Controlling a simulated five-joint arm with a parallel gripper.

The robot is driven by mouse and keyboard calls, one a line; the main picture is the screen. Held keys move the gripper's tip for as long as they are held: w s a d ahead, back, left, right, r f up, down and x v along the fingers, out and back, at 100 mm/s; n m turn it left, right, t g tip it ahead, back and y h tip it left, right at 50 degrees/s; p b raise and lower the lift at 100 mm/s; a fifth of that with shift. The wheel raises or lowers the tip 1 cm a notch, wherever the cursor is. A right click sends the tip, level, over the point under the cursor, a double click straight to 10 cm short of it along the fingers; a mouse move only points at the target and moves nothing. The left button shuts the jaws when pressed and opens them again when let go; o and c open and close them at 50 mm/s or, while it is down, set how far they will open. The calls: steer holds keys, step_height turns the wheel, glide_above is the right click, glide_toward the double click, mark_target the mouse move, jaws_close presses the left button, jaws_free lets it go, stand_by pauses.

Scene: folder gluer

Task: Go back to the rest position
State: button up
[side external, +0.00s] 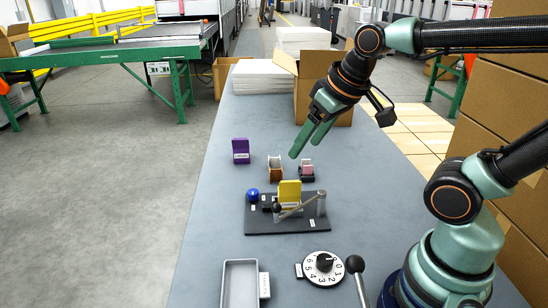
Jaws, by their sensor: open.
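My gripper (316,135) has green fingers and points down and to the left in the side external view. It is held above the grey table (215,210), over the area behind the small holders, and nothing shows between its fingers. The gap between the fingers is narrow from this angle. My arm reaches in from the right.
Below stand a purple holder (241,152), a brown holder (275,170), a pink block (307,165) and a dark board (286,226) with a yellow piece (290,192). A tray (240,285), dial (323,267) and black-knobbed lever (355,264) lie in front. Boxes (326,72) stand behind.

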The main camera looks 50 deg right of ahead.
steer(key=shift+s+f, duration=0.2)
steer(key=shift+s, duration=0.25)
